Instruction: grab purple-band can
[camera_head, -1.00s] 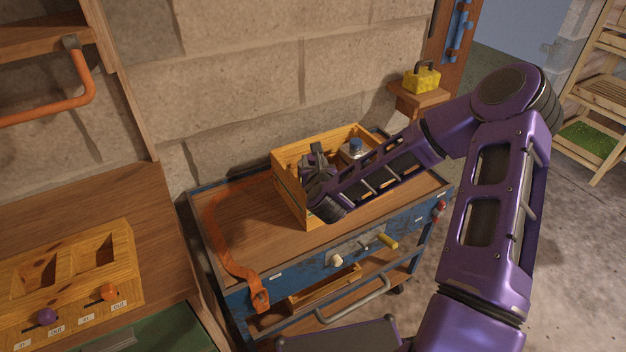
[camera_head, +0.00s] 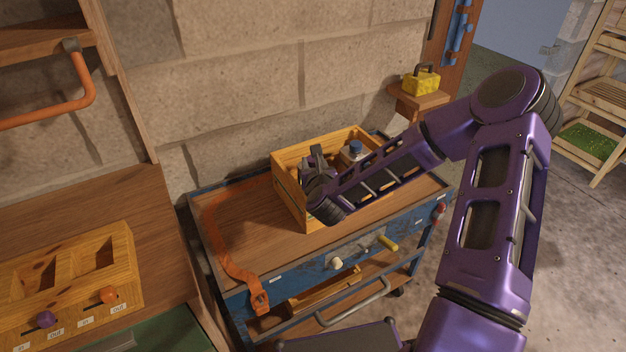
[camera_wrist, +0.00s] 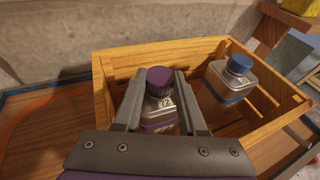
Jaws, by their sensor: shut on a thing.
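The purple-band can (camera_wrist: 161,108) has a purple cap and a label, and stands in the wooden crate (camera_wrist: 105,80). In the wrist view my gripper (camera_wrist: 160,78) has a finger on each side of it, just below the cap, and is shut on it. In the head view my gripper (camera_head: 318,160) reaches into the crate (camera_head: 291,203), and my arm hides most of the can there. A second can with a blue cap and blue band (camera_wrist: 231,80) stands to the right in the same crate. It also shows in the head view (camera_head: 355,150).
The crate sits on a blue cart with a wooden top (camera_head: 240,215). An orange strap (camera_head: 228,255) lies at its left. A stone wall (camera_head: 290,60) rises behind. A yellow box (camera_head: 421,81) rests on a wall shelf. A wooden block with knobs (camera_head: 70,285) is at left.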

